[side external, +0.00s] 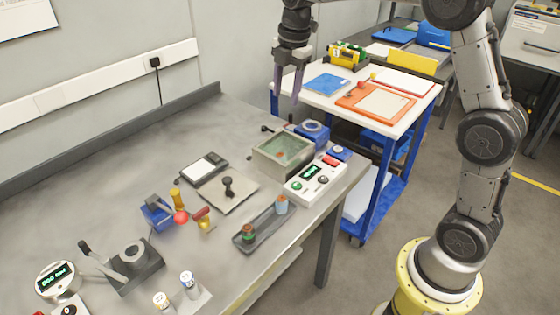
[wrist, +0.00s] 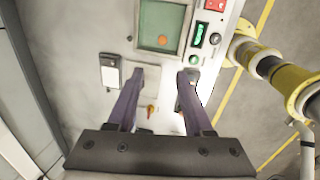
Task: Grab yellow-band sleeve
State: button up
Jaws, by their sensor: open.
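Two small pale sleeves stand upright on a light plate at the front of the grey bench in the side view. The left sleeve (side external: 163,301) has a yellowish mark at its top and may be the yellow-band one; its band is too small to be sure. The right sleeve (side external: 188,280) has a bluish top. My gripper (side external: 287,97) is high above the back of the bench, far from both sleeves. In the wrist view my gripper (wrist: 164,75) is open, with nothing between its fingers; I cannot make out the sleeves there.
A box with a green panel (side external: 284,153) and a white control unit (side external: 315,181) stand at the bench's right end. A dark tray (side external: 265,226) holds two small parts. A black clamp fixture (side external: 133,262) and blue vice (side external: 157,212) stand left. A white-topped cart (side external: 330,97) stands behind.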

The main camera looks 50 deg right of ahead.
jog(key=g, duration=0.1)
send_over(280, 154)
notch_tip(280, 154, down, 6)
jog(key=shift+m+g, duration=0.3)
jog(key=shift+g, duration=0.1)
jog(key=f, duration=0.3)
jog(key=d+f, duration=0.1)
jog(key=f, duration=0.6)
jog(key=shift+s+d+f, duration=0.15)
jog(key=shift+f, duration=0.1)
jog(key=f, duration=0.2)
jog(key=a+f, duration=0.1)
jog(key=f, duration=0.2)
jog(key=shift+a, duration=0.2)
jog(key=shift+f, duration=0.55)
grip_shut()
